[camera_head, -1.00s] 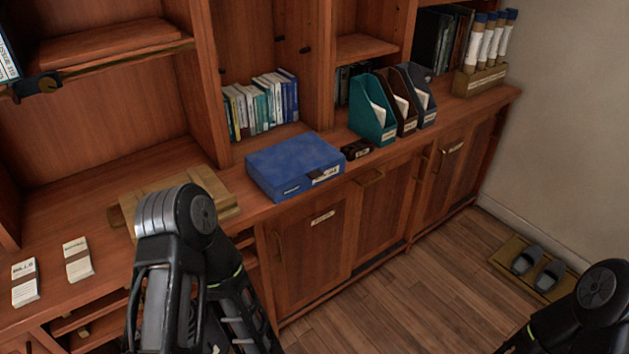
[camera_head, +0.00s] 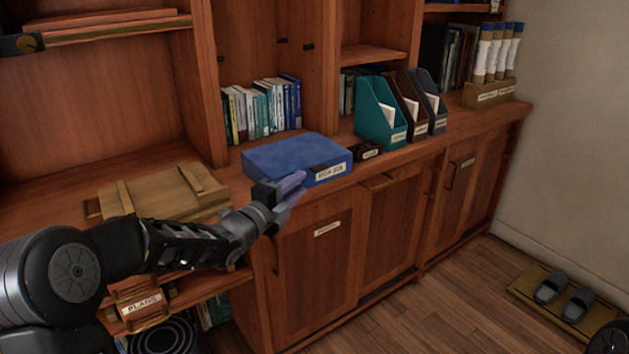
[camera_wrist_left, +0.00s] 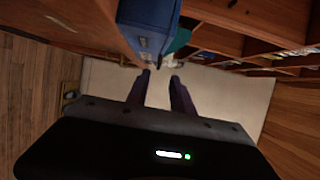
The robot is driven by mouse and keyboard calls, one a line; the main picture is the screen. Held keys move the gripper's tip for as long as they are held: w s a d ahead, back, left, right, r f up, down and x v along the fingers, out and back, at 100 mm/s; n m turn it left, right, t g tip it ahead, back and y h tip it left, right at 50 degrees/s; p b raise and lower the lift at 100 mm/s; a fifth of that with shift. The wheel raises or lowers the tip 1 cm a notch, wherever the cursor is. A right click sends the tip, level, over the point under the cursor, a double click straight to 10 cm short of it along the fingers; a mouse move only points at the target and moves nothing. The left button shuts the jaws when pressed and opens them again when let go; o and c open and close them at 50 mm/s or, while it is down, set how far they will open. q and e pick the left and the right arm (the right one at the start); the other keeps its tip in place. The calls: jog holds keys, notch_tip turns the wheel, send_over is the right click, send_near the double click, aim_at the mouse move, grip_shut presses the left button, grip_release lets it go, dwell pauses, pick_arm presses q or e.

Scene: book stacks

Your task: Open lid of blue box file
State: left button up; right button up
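The blue box file (camera_head: 290,156) lies flat on the wooden counter with its lid down. A white label sits on its front face. My left gripper (camera_head: 296,184) is at the front of the box, and its fingers overlap part of the front face. I cannot tell whether they touch it. In the left wrist view the two fingers (camera_wrist_left: 160,80) stand apart with nothing between them, and the blue box file (camera_wrist_left: 150,14) shows at the top, just beyond them. My right gripper is out of view.
A small dark labelled block (camera_head: 366,151) and a teal magazine file (camera_head: 380,115) stand right of the box. Books (camera_head: 262,109) stand behind it. A wooden crate lid (camera_head: 165,195) lies to its left. Open floor (camera_head: 430,310) is in front of the cabinet.

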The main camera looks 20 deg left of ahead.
aim_at(315, 173)
pick_arm(q)
jog(key=x, duration=0.8)
jog(key=shift+s+f, duration=0.1)
jog(key=shift+c, duration=0.6)
grip_shut()
dwell(0.9)
